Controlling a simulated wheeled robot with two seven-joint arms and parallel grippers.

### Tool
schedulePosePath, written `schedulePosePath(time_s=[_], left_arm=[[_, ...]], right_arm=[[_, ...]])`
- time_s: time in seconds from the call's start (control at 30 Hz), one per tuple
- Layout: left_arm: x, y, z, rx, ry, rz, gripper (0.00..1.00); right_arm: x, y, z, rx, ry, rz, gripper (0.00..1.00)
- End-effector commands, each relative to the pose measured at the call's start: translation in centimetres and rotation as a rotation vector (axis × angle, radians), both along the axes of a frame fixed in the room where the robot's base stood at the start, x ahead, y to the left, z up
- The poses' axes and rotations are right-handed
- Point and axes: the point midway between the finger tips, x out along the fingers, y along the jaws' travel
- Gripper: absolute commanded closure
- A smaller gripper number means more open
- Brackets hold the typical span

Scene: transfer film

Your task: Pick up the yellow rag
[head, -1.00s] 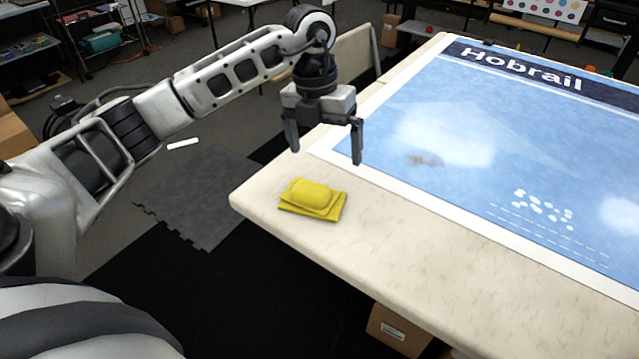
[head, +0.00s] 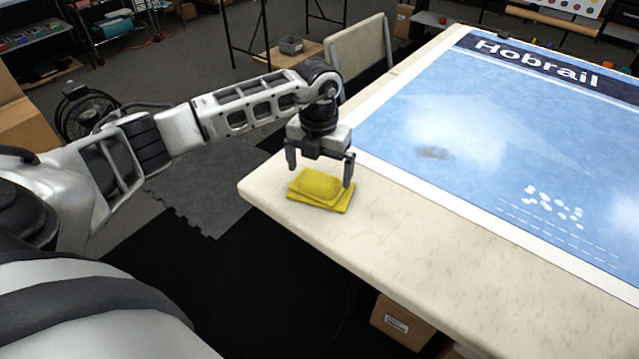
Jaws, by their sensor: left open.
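The yellow rag (head: 322,196) lies folded on the cream table (head: 430,232), near its rounded left corner. My left gripper (head: 319,176) points down with its fingers spread, one toward each side of the rag. The fingertips are close above or beside the rag's far part; I cannot tell whether they touch it. Nothing is held between the fingers. My right gripper is out of the picture.
A blue poster (head: 470,130) with a white border and the word Hobrail covers much of the table. A chair (head: 358,57) stands behind the table. A cardboard box (head: 402,322) is under the table's front edge. Bare tabletop lies right of the rag.

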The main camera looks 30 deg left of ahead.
Motion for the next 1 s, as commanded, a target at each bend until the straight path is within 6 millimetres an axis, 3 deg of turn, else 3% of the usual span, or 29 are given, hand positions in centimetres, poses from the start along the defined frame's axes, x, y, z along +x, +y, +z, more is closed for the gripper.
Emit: schedulePosePath(time_s=[0.2, 0.5, 0.67, 0.7, 1.0], left_arm=[[-0.1, -0.2, -3.3, -0.002, 0.004, 0.000, 0.00], [-0.1, -0.2, -3.9, -0.001, 0.001, -0.002, 0.00], [-0.1, -0.2, -3.8, -0.001, 0.001, -0.001, 0.42], [-0.1, -0.2, -3.8, -0.001, 0.001, -0.001, 0.45], [0.0, -0.2, -3.7, -0.001, 0.000, -0.001, 0.46]], right_arm=[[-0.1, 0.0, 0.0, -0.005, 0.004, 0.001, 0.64], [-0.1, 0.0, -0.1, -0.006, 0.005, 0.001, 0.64], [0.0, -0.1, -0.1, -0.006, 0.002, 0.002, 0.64], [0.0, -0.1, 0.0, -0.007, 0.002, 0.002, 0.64], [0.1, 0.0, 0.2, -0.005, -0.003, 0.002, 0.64]])
